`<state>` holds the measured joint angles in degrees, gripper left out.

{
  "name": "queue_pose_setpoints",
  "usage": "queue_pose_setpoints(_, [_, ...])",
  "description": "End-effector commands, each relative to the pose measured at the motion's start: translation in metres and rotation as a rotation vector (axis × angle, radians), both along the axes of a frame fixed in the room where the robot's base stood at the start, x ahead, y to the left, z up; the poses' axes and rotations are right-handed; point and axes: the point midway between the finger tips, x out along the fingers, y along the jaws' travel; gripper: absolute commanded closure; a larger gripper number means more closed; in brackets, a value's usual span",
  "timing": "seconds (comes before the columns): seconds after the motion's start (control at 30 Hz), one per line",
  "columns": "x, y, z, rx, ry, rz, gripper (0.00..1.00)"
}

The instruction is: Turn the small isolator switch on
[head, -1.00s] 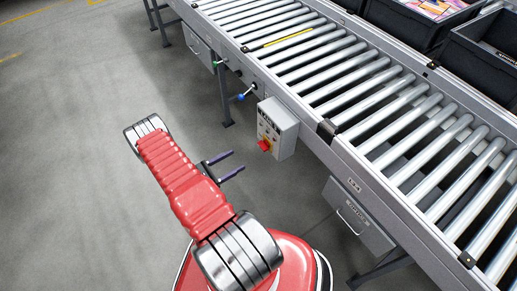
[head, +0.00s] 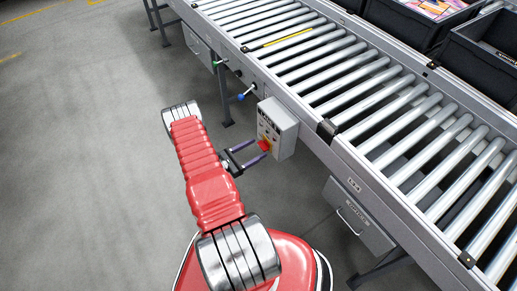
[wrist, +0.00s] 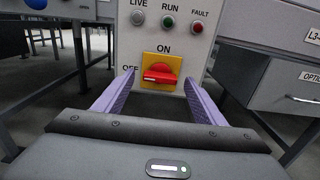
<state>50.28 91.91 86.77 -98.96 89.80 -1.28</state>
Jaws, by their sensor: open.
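The small isolator switch is a red rotary handle (wrist: 160,74) on a yellow plate (wrist: 171,60), on the front of a grey control box (head: 283,127). In the wrist view ON is printed above it and OFF at its left. The handle lies about level, along the OFF direction. It also shows in the head view as a red knob (head: 264,145). My gripper (head: 261,149) is open, its purple fingers pointing at the box. In the wrist view its fingertips (wrist: 160,79) stand left and right of the handle. I cannot tell whether they touch anything.
LIVE, RUN and FAULT lamps (wrist: 168,22) sit above the switch. The box hangs on the side of a roller conveyor (head: 330,75). A blue knob (head: 241,97) is to its left, and a grey drawer labelled OPTICS (head: 357,214) to its right. Open floor lies left.

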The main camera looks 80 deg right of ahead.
Motion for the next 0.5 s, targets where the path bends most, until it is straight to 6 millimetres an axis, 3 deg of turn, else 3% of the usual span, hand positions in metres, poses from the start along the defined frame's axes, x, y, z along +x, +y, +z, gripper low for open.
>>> queue_pose_setpoints(0.2, [-0.014, -0.015, 0.0, 0.001, 0.001, -0.002, 0.36])
queue_pose_setpoints(0.5, [-0.015, -0.017, 0.0, 0.001, 0.001, 0.0, 0.36])
